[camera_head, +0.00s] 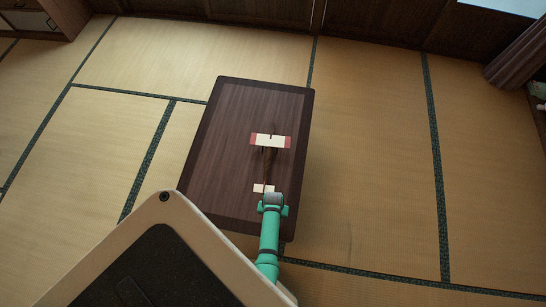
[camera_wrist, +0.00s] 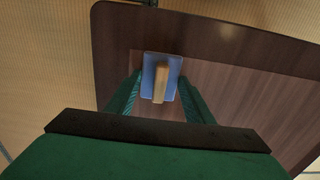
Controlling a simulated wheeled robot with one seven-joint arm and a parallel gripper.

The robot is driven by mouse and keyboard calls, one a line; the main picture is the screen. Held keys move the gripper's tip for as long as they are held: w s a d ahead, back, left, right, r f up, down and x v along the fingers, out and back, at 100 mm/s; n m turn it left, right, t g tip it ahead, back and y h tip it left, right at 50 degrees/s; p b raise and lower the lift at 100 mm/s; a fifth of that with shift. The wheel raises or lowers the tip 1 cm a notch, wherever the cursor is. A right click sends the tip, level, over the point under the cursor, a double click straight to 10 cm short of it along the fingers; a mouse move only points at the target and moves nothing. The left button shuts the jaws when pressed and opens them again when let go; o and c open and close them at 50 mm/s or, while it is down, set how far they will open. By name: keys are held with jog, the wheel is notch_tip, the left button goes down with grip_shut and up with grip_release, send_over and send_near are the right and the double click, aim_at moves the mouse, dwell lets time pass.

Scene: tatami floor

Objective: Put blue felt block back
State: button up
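The blue felt block (camera_wrist: 149,66) lies on the dark wooden table near a table corner in the wrist view. It has a pale wooden grip (camera_wrist: 161,84) on top. My gripper (camera_wrist: 160,80) is above it, with its two green fingers apart on either side of the block. I see no clear contact between fingers and block, and the height gap is hard to judge. In the head view my green gripper (camera_head: 273,201) is over the near right part of the table (camera_head: 222,150). The block cannot be made out there and is probably hidden by the gripper.
A small cream piece (camera_head: 263,188) lies just beyond my gripper. The left half of the table is bare. Open tatami floor (camera_head: 370,180) surrounds the table.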

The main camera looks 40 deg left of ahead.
jog(key=o, duration=0.3)
jog(key=shift+r, duration=0.1)
notch_tip(320, 180, up, 12)
dwell(0.6)
jog(key=s+d+r+m+t+y, duration=0.2)
jog(key=s+d+r+m+t, duration=0.15)
jog(key=d+r+t, duration=0.65)
jog(key=s+d+r+m+t, duration=0.1)
jog(key=s+d+r, duration=0.1)
jog(key=r, duration=0.7)
jog(key=s+d+r+t+h, duration=0.1)
jog(key=d+r, duration=0.3)
jog(key=r, duration=0.6)
jog(key=s+d+r+m+t+h, duration=0.1)
jog(key=s+d+r+t, duration=0.1)
jog(key=r, duration=0.8)
jog(key=shift+s+d+m+t, duration=0.35)
jog(key=shift+d+t, duration=0.35)
jog(key=shift+d, duration=0.2)
